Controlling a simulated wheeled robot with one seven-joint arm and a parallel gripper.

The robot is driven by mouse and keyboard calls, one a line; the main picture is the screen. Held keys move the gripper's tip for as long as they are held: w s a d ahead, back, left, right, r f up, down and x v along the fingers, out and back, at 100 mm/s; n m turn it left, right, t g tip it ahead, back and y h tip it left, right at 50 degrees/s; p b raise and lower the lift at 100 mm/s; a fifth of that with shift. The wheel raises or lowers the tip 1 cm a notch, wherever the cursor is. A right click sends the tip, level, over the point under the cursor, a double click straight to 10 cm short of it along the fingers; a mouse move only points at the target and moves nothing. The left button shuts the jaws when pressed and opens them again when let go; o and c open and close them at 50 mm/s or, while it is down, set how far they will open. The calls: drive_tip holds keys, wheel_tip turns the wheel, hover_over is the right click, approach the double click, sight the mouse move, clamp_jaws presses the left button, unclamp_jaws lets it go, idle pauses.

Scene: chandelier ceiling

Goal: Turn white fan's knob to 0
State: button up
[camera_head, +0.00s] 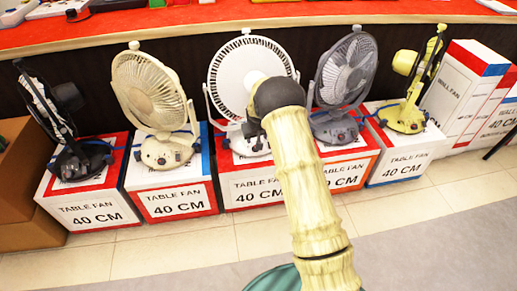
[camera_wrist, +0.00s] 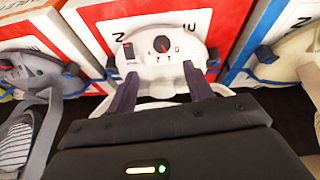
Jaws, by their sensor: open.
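The white fan (camera_head: 216,75) stands on a red and white box in the middle of the row in the head view, partly hidden behind my arm. In the wrist view its white base (camera_wrist: 146,70) shows a round dark knob (camera_wrist: 161,44) with a red mark. The small markings around the knob are too small to read surely. A dark switch with red (camera_wrist: 128,50) sits to the left of the knob. My gripper (camera_wrist: 161,71) is open and empty. Its two dark fingers point at the base, on either side of and below the knob in the wrist view. The arm hides the gripper in the head view.
A cream fan (camera_head: 150,90) stands left of the white fan and a grey fan (camera_head: 346,70) right of it. A black fan (camera_head: 50,105) and a yellow fan (camera_head: 408,110) stand farther out. A red counter (camera_head: 180,22) runs behind. The tiled floor (camera_head: 180,240) in front is clear.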

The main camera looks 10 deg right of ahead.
sight(255, 151)
drive_tip(key=b+x, duration=0.1)
drive_tip(key=x, duration=0.2)
drive_tip(key=b+x, duration=0.1)
drive_tip(key=x, duration=0.2)
drive_tip(key=a+b+x, duration=0.1)
drive_tip(key=x, duration=0.2)
drive_tip(key=shift+s+f, duration=0.1)
drive_tip(key=shift+s, duration=0.1)
drive_tip(key=shift+w+d+f, duration=0.3)
drive_tip(key=shift+d+f, duration=0.05)
drive_tip(key=shift+f, duration=0.15)
